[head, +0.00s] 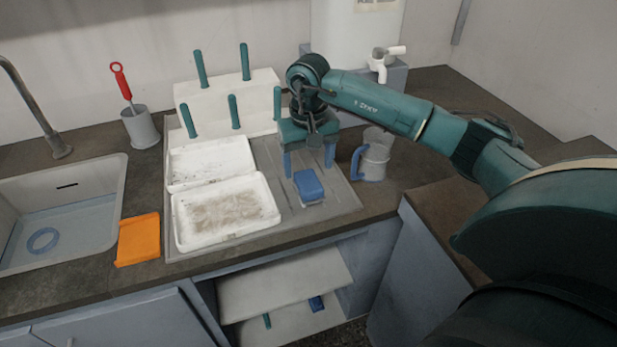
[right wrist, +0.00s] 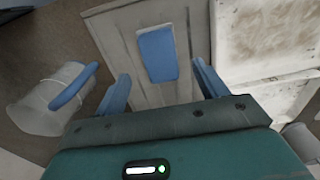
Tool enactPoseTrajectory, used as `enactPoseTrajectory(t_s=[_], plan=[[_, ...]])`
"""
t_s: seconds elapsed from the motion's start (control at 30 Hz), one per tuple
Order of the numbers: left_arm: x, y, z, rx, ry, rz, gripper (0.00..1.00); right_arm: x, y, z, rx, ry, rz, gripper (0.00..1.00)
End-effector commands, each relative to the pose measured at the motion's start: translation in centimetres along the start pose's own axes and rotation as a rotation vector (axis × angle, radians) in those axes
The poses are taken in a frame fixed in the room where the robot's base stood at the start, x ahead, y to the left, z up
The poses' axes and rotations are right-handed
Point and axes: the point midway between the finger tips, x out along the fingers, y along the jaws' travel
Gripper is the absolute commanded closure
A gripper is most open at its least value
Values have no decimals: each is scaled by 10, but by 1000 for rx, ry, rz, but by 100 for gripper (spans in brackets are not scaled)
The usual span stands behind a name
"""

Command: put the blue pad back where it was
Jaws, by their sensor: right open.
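The blue pad (head: 309,184) is a small rounded block lying on the grey grooved board (head: 345,198), right of the white trays. A thin pale edge shows at its front. In the right wrist view the pad (right wrist: 157,55) lies flat, ahead of my fingers and roughly between their lines. My right gripper (head: 308,160) is open and empty, pointing down just behind the pad; its blue fingers (right wrist: 161,88) are spread wider than the pad and look clear of it. My left gripper is in neither view.
Two white trays (head: 223,212) lie left of the pad, the front one with brown residue. A clear jug (head: 377,158) with a blue handle stands close right of my gripper. A white rack (head: 255,95) with teal pegs stands behind. An orange dustpan-like piece (head: 138,240) lies near the sink.

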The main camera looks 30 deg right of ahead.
Motion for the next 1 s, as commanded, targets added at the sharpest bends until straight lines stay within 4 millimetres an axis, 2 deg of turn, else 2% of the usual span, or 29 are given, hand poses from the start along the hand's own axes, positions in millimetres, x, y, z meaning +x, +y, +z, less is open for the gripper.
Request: enactPoseTrajectory(t_s=[0.1, 0.33, 0.5, 1.0], plan=[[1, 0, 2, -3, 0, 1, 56, -27, 0, -1, 0, 4, 0, 28], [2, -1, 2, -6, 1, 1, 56, -57, 0, 0, 1, 0, 1, 28], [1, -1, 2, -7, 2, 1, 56, -64, 0, 0, 0, -1, 0, 28], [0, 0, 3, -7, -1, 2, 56, -63, 0, 0, 0, -1, 0, 28]])
